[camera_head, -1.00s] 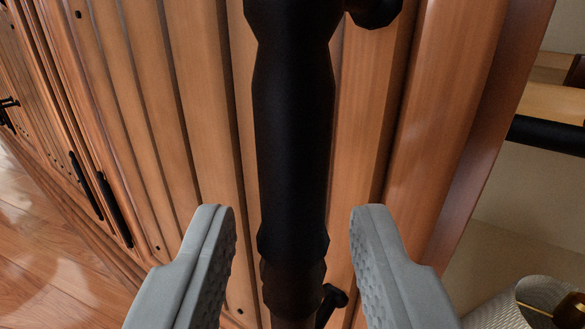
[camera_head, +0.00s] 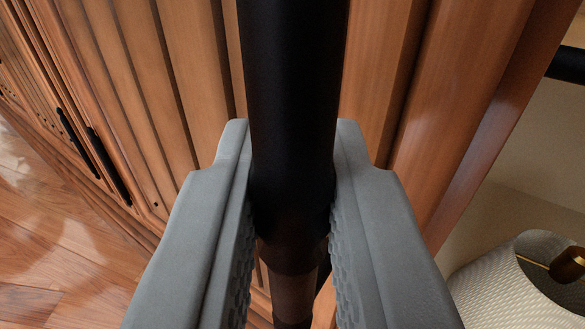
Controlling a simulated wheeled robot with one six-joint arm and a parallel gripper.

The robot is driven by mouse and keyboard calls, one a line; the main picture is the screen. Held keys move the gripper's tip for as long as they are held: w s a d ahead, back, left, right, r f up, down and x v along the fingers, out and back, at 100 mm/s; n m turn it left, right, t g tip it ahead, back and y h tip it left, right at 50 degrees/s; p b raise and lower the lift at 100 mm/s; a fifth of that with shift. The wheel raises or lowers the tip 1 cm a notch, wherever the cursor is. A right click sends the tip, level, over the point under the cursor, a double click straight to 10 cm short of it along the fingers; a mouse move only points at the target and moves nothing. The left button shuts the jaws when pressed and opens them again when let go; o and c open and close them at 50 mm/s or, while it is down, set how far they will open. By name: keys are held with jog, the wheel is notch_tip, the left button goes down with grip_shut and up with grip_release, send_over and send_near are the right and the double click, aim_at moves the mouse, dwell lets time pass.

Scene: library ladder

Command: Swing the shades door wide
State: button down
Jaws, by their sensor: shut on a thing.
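The shades door (camera_head: 375,70) is a slatted wooden panel that fills the middle of the view. A thick black vertical handle (camera_head: 292,90) stands in front of it. My gripper (camera_head: 292,185) is shut on the handle, one grey finger on each side and both touching it. The handle's lower part narrows and turns brown between the fingers. The right edge of the door (camera_head: 500,130) stands clear of a pale interior on the right, where a white ribbed lampshade (camera_head: 520,285) shows. The fingers hide part of the door's lower face.
More slatted wooden fronts with slim black handles (camera_head: 108,165) run away to the left. A glossy wooden floor (camera_head: 50,240) lies open at the lower left. A black bar (camera_head: 567,64) shows inside at the upper right.

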jog(key=s+a+m+g+h, duration=0.1)
jog(key=s+a+m+h, duration=0.2)
jog(key=a, duration=1.1)
jog(key=s+a+m+g+h, duration=0.2)
jog(key=s+a+h, duration=0.4)
jog(key=a, duration=0.9)
jog(key=shift+s+a+m, duration=0.2)
jog(key=shift+s+m, duration=0.25)
jog(key=shift+m, duration=0.15)
jog(key=c, duration=1.4)
grip_release()
jog(key=shift+s, duration=0.1)
jog(key=v, duration=1.7)
jog(key=shift+a, duration=0.2)
jog(key=shift+s, duration=0.1)
